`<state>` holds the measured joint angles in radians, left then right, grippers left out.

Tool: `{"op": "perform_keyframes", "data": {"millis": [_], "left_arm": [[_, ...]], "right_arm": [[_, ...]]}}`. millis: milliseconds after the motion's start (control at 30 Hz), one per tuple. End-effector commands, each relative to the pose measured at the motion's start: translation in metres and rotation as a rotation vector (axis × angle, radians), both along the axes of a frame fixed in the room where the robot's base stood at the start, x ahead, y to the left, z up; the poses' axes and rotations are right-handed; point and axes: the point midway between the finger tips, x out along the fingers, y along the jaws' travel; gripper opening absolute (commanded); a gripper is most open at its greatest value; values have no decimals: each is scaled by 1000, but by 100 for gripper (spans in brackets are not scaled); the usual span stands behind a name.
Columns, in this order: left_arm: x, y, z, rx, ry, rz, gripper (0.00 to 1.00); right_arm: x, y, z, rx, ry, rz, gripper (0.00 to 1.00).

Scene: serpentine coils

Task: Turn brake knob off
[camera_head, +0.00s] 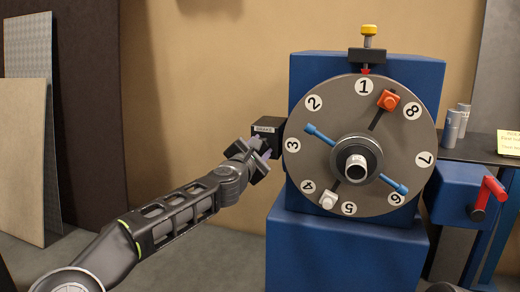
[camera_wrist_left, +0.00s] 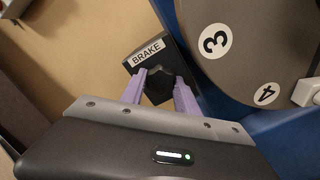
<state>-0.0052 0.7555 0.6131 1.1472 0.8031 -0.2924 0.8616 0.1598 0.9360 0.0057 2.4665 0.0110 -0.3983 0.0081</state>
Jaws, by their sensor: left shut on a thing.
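The brake box (camera_head: 267,131) is a small black box with a white label, fixed to the left side of the blue machine. In the left wrist view its label reads BRAKE (camera_wrist_left: 148,52). The dark brake knob (camera_wrist_left: 158,85) sits on its face below the label. My left gripper (camera_head: 262,150) is at the box, and in the left wrist view its two purple fingers (camera_wrist_left: 158,88) are on either side of the knob, shut on it. The knob is mostly hidden in the head view. My right gripper is not in view.
A grey numbered disc (camera_head: 315,165) with a blue bar and orange and white blocks is close right of the box. A red crank (camera_head: 489,192) is at the right. Panels (camera_head: 25,150) lean on the left wall. Floor between is clear.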

Motion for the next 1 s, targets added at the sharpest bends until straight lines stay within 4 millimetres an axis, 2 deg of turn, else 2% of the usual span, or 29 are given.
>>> {"op": "perform_keyframes", "data": {"millis": [267,300,567,867,1000], "left_arm": [[0,0,-2,-4,4,-1,0],[0,0,-2,-4,4,-1,38],[0,0,-1,-2,2,0,59],[-1,1,0,-1,0,0,59],[-10,4,-1,-1,0,0,59]], "right_arm": [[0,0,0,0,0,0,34],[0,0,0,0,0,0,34],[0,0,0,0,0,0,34],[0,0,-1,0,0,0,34],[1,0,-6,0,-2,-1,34]]}}
